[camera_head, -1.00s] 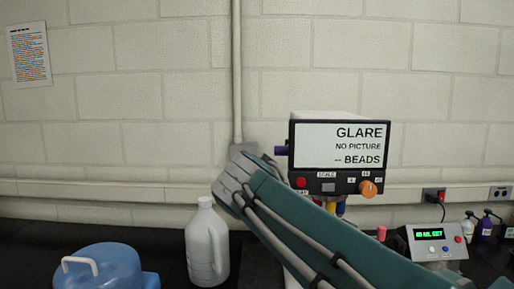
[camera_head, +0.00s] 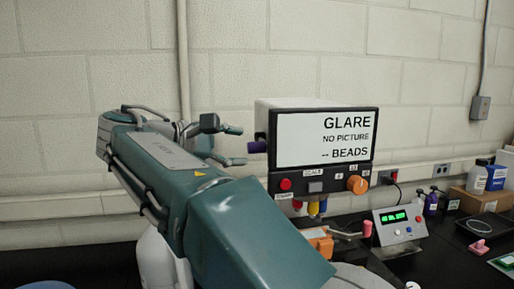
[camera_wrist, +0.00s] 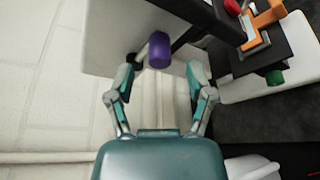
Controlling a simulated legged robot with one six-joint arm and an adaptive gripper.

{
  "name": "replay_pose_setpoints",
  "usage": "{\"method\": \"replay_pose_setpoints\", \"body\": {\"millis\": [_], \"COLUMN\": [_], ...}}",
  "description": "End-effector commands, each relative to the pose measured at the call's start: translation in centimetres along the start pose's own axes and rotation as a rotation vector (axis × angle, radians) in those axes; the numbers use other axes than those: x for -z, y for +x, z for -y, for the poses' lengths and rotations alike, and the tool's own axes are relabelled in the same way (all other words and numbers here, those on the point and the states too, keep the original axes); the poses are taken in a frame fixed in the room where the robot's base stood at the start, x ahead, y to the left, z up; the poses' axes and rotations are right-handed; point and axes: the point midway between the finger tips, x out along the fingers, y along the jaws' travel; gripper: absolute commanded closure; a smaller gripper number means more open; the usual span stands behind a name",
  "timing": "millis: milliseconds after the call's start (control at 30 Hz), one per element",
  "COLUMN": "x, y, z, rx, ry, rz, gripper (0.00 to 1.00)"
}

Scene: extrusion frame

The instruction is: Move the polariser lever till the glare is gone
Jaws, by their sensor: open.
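A box-shaped instrument with a screen (camera_head: 325,139) reads "GLARE, NO PICTURE, -- BEADS". A purple knob (camera_head: 257,146) sticks out of its left side; in the wrist view the knob (camera_wrist: 159,50) sits on a short stem. I cannot read a label naming it the polariser lever. My gripper (camera_head: 236,145) is left of the knob, its fingers pointing at it. In the wrist view my gripper (camera_wrist: 163,72) is open, one finger on each side of the knob, with visible gaps. A pink-tipped rod (camera_head: 367,228) extends from an orange part (camera_head: 320,241) below the screen.
Under the screen are a red button (camera_head: 286,184) and an orange knob (camera_head: 357,185). A control unit with a green display (camera_head: 400,224) stands at right, with bottles and a cardboard box (camera_head: 480,201) beyond. The wall is behind my arm.

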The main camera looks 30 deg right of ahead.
Motion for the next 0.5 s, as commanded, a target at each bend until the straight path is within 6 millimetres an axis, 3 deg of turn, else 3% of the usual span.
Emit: {"method": "replay_pose_setpoints", "body": {"millis": [200, 500], "x": [-0.1, 0.0], "y": [3.7, 5.2], "z": [0.0, 0.0], "rx": [0.003, 0.002], "ry": [0.002, 0.002], "rz": [0.001, -0.002], "gripper": [0.32, 0.32]}}
